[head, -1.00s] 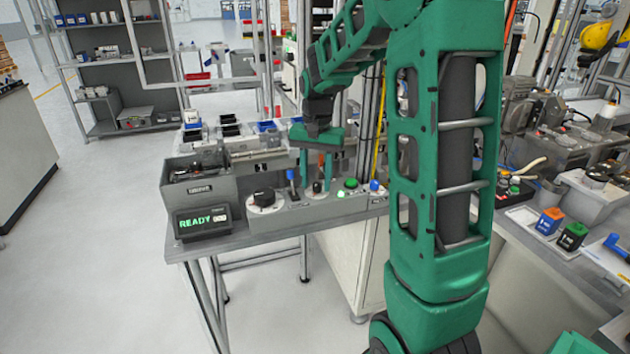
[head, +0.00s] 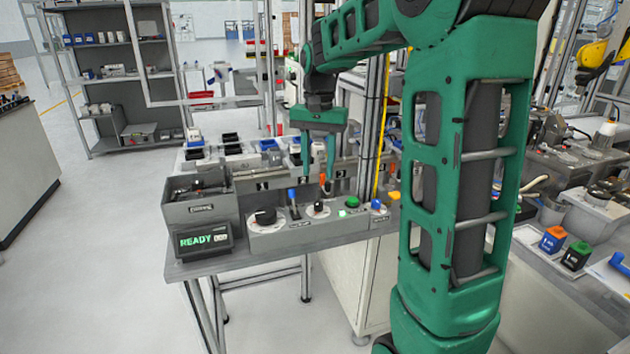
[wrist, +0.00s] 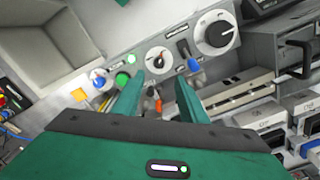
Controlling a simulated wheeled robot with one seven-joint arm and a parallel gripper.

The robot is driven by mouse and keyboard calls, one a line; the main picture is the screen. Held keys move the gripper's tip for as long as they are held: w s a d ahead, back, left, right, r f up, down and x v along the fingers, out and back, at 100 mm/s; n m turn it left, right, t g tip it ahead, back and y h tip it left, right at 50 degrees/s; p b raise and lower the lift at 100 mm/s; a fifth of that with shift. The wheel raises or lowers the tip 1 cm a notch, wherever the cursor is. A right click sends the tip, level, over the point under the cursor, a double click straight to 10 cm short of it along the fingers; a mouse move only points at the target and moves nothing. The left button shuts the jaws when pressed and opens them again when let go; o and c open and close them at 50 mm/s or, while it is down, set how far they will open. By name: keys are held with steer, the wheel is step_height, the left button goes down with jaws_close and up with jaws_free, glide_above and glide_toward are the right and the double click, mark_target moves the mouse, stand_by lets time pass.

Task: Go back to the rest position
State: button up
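My gripper (head: 317,178) is green and points down above the back edge of the grey control panel (head: 280,241) in the head view. In the wrist view my gripper (wrist: 158,95) also shows a gap between the fingers, with the panel's knobs beyond. The panel carries a large black knob (head: 265,216), a blue-tipped lever (head: 292,195), a smaller dial (head: 318,207), a green button (head: 352,202) and a blue knob (head: 376,204). An orange-tipped item (wrist: 158,105) shows between the fingers in the wrist view, apart from them.
A display reading READY (head: 204,240) and a grey bin (head: 200,203) stand at the left of the bench. Small bins (head: 232,150) line the back. A metal post and yellow cable (head: 381,130) rise close to the right of my gripper. The floor at left is clear.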

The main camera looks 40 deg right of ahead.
steer(key=shift+r, duration=0.4)
steer(key=s+a+f+n, duration=0.1)
steer(key=s+f, duration=0.2)
steer(key=s, duration=0.6)
steer(key=s+a+f+n, duration=0.1)
steer(key=s+f, duration=0.2)
steer(key=s, duration=0.7)
steer(key=s+f+n, duration=0.1)
steer(key=s+f, duration=0.2)
steer(key=s, duration=0.7)
steer(key=shift+s+a+f+n, duration=0.15)
steer(key=shift+a+f+n, duration=0.15)
steer(key=shift+a+n, duration=0.1)
